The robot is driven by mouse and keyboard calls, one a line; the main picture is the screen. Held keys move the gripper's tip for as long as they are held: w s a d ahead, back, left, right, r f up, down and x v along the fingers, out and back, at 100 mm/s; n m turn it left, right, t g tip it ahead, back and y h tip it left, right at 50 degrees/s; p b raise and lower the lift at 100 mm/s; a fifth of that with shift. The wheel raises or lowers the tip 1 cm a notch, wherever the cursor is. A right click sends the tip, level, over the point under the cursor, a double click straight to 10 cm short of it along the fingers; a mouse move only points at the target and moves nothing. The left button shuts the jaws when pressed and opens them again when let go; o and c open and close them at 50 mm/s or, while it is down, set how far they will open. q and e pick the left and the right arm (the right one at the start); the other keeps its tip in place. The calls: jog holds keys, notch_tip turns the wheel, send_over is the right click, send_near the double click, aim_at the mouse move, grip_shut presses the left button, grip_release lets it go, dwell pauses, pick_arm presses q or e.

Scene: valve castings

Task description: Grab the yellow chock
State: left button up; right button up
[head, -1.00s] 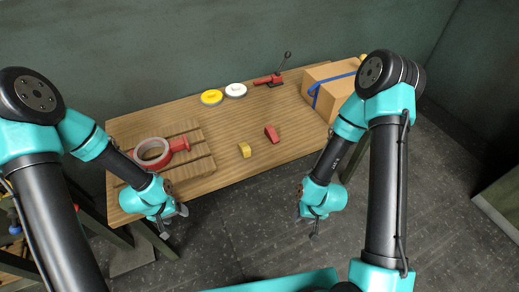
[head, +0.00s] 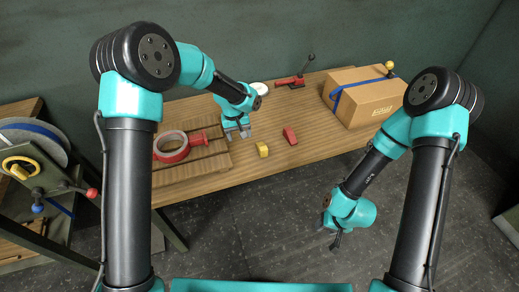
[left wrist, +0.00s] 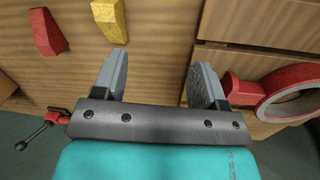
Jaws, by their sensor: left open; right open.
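The yellow chock (head: 262,149) lies on the wooden table near its front edge. A red chock (head: 290,136) lies just right of it. My left gripper (head: 238,134) is open and empty above the table, to the left of and a little behind the yellow chock. In the left wrist view the yellow chock (left wrist: 110,20) shows beyond the left fingertip, outside the gap between the fingers (left wrist: 160,75). The red chock (left wrist: 47,32) is further left there. My right gripper (head: 336,240) is open and empty, low in front of the table over the floor.
A slatted wooden board (head: 190,172) at the table's left bears a red tape roll (head: 171,147) and a red part (head: 198,139). A red clamp with a lever (head: 290,81) and a white disc (head: 259,88) are at the back. A cardboard box (head: 372,100) stands right.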

pick_arm(q)
notch_tip(320, 180, up, 6)
jog(key=n+y, duration=0.1)
send_over(262, 146)
jog(key=w, duration=0.1)
notch_tip(262, 146, down, 12)
jog(key=shift+f, duration=0.1)
dwell(0.4)
jog(key=shift+s+f, duration=0.2)
jog(key=shift+f, duration=2.4)
